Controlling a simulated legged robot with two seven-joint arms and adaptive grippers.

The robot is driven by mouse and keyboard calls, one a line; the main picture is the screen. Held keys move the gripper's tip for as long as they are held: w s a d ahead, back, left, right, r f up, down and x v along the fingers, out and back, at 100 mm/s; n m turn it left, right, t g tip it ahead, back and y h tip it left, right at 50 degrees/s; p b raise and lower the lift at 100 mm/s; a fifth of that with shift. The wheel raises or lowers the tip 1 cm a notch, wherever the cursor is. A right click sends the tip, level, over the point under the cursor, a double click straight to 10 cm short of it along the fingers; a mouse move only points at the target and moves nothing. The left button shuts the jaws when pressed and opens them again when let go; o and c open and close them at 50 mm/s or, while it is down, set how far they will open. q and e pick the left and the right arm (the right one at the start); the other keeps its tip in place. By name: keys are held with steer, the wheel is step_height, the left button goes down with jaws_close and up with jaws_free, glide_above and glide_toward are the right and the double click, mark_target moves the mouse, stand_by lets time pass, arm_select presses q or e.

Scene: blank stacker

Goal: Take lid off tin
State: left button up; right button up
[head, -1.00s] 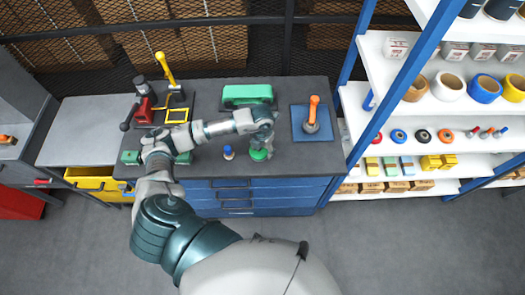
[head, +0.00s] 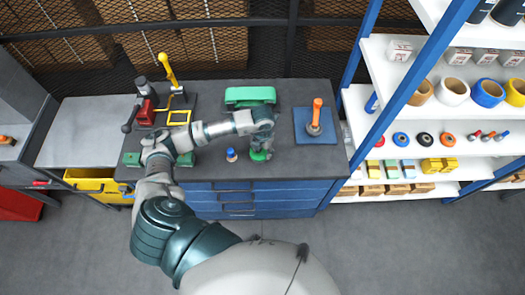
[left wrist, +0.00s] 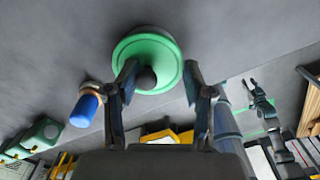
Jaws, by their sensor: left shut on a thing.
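The round green lid (left wrist: 130,49) with a dark knob (left wrist: 147,79) lies between the two fingers of my left gripper (left wrist: 160,84) in the left wrist view. My left gripper (head: 263,140) is shut on the lid, over the green tin (head: 258,156) near the bench's front edge in the head view. The gripper partly covers the tin, so I cannot tell whether the lid is apart from it. My right gripper is outside the head view. A small claw-like shape at the right of the left wrist view may be it, too small to read.
A small blue-capped bottle (head: 231,155) stands just left of the tin. A green case (head: 249,96) lies behind, and an orange-handled tool stands on a blue plate (head: 300,136) at right. Loaded shelves (head: 413,146) stand beyond the bench (head: 205,170).

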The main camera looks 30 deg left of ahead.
arm_select(q)
steer(key=shift+a+r, duration=0.1)
steer(key=shift+r, duration=0.05)
step_height(320, 180, up, 2)
steer(key=shift+w+r+b, duration=0.1)
steer(key=shift+r+b, duration=0.05)
steer(key=shift+b, duration=0.2)
steer(key=c, duration=0.3)
steer(key=s+d+r+b, duration=0.1)
steer(key=s+r+b, duration=0.1)
steer(key=s, duration=1.3)
steer(key=s+a+f+n+p, duration=0.2)
steer(key=s+a+n+p, duration=0.2)
steer(key=s+p, duration=0.1)
steer(key=shift+s+a, duration=0.4)
steer(key=shift+s, duration=0.25)
steer(key=shift+n, duration=0.3)
steer(key=w+a+b, duration=0.1)
steer(key=a+b, duration=0.1)
steer(key=b, duration=0.1)
steer(key=w+a+f+b, duration=0.1)
steer(key=w+a+b, duration=0.1)
steer(key=b, duration=0.2)
steer(key=shift+w+a+f+b, duration=0.1)
steer(key=shift+a+b, duration=0.1)
steer(key=shift+b, duration=0.1)
steer(key=p, duration=0.1)
glide_above(211, 162)
steer(key=shift+d+f, duration=0.1)
steer(key=shift+f, duration=1.75)
